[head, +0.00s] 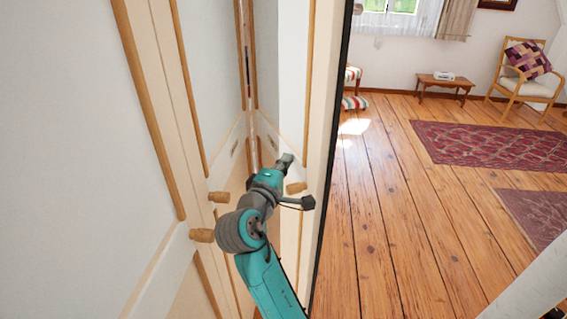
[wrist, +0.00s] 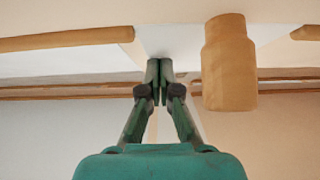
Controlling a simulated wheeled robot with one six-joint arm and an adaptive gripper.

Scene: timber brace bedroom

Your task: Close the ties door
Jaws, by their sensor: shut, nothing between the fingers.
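A pale door (head: 320,120) with wooden trim stands open on the right of the cupboard, its dark edge facing the room. I take it for the ties door, though no label shows. Its wooden knob (head: 296,188) is just right of my gripper (head: 286,160). In the wrist view my gripper (wrist: 159,75) is shut and empty, its tips close to a pale panel. A wooden knob (wrist: 230,65) sits to the right of the fingers, apart from them. Whether the tips touch the panel I cannot tell.
Two more wooden knobs (head: 218,197) (head: 202,235) are on the pale cupboard front (head: 165,90) to the left, close to my arm. Open wooden floor (head: 385,210) lies right of the door, with a red rug (head: 490,145), a small table (head: 445,82) and a chair (head: 525,88) beyond.

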